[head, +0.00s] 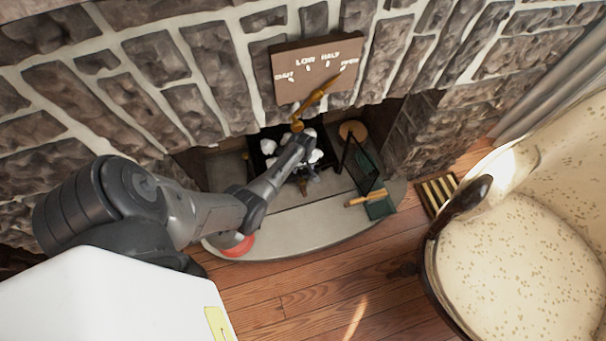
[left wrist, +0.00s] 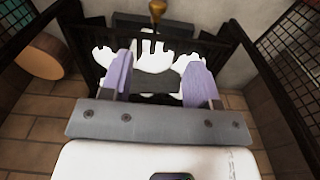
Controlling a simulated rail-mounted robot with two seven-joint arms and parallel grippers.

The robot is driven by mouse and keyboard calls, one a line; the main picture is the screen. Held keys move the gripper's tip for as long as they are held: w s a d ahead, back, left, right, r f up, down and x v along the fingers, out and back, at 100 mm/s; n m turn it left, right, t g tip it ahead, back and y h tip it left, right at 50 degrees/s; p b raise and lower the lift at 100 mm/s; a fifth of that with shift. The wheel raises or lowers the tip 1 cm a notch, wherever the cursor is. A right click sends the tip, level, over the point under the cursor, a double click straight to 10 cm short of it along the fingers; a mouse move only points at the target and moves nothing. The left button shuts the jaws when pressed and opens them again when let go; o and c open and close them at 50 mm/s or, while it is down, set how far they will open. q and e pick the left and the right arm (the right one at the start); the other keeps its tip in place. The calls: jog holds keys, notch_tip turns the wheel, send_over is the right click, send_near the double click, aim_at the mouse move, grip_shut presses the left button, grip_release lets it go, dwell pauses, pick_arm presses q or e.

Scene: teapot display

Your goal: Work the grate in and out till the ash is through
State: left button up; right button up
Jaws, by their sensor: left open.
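The dark fire grate (head: 262,160) stands in the fireplace opening with white lumps on and around it. In the left wrist view the black grate (left wrist: 205,48) shows slats and upright prongs, with white lumps (left wrist: 152,58) behind and between my fingers. My left gripper (head: 308,172) reaches down at the front of the grate. In the left wrist view its two purple fingers (left wrist: 160,80) are spread apart, with nothing clearly held between them. A small brownish piece (head: 303,187) shows by the gripper in the head view. The ash below is hidden. My right gripper is out of view.
A brass lever (head: 318,98) hangs from a marked plate (head: 305,65) above the opening. A green box (head: 380,208) with a wooden-handled tool stands right on the hearth (head: 300,222). A red-rimmed object (head: 238,247) lies front left. An armchair (head: 520,240) stands at right.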

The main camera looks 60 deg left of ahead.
aim_at(303, 182)
pick_arm(q)
jog(key=f+b, duration=0.5)
jog(key=f, duration=0.2)
jog(key=f+b, duration=0.6)
jog(key=f, duration=0.1)
jog(key=shift+w+f, duration=0.2)
jog(key=shift+f, duration=0.1)
grip_shut()
